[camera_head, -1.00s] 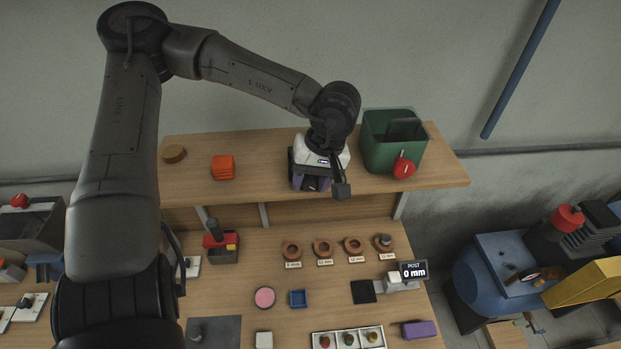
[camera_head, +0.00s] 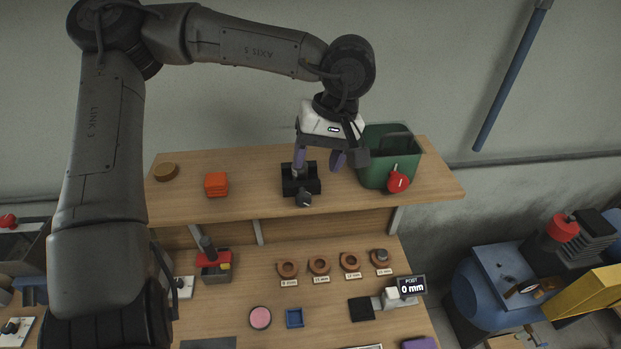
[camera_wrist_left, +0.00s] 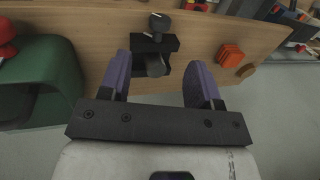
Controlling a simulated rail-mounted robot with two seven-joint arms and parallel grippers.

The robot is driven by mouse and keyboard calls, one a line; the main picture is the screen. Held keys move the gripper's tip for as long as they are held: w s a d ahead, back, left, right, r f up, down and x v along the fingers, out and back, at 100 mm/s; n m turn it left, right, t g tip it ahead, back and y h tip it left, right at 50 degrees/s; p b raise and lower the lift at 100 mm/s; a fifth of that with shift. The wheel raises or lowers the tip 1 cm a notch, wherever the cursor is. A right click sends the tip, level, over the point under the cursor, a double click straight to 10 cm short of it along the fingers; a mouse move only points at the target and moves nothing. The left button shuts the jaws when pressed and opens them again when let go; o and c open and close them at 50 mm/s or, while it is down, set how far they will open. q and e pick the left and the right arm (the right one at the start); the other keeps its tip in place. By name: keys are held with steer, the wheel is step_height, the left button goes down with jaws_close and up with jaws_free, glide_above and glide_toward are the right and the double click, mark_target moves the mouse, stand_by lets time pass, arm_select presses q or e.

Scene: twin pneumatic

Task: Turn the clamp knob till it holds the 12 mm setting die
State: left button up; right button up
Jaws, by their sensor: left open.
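A black clamp block (camera_head: 312,184) stands on the wooden shelf, with a dark knob (camera_head: 304,200) on its front side. A grey cylinder (camera_head: 298,172) stands upright at the block; I cannot tell whether it is the 12 mm setting die or how tightly it is held. The block (camera_wrist_left: 168,43), knob (camera_wrist_left: 159,23) and cylinder (camera_wrist_left: 156,66) also show in the left wrist view. My left gripper (camera_head: 319,162) is open above and behind the block, its purple fingers pointing down, holding nothing. In the left wrist view, its fingers (camera_wrist_left: 161,70) stand either side of the cylinder's line. My right gripper is out of view.
Orange pads (camera_head: 216,184) and a brown disc (camera_head: 166,172) lie left on the shelf. Several labelled brown rings (camera_head: 319,265) and a display reading 0 mm (camera_head: 411,286) sit below.

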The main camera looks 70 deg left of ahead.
arm_select(q)
steer(key=shift+v, duration=2.05)
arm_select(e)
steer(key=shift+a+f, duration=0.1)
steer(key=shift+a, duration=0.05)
